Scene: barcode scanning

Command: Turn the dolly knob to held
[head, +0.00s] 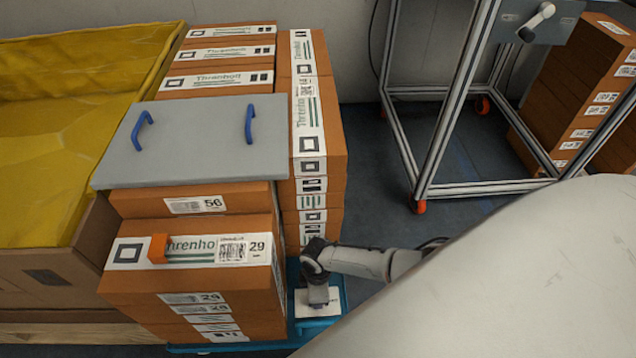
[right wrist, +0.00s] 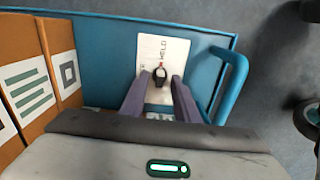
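The blue dolly (head: 340,290) sits under the stacked boxes. Its white label plate (head: 303,300) is at the dolly's front right corner and also shows in the right wrist view (right wrist: 150,50), with the word HELD along it. A small dark knob (right wrist: 160,75) stands on the plate, near a red mark; its exact setting is too small to read. My right gripper (right wrist: 160,88) is open, its two fingers on either side of the knob with gaps visible. In the head view my right gripper (head: 318,296) reaches down over the plate. My left gripper is not in view.
Stacked boxes (head: 190,285) stand left of the plate, with a grey lid with blue handles (head: 195,140) on top. A blue handle (right wrist: 232,85) rises right of the plate. A yellow-lined bin (head: 60,130) is at left, a metal-framed cart (head: 478,187) at back right.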

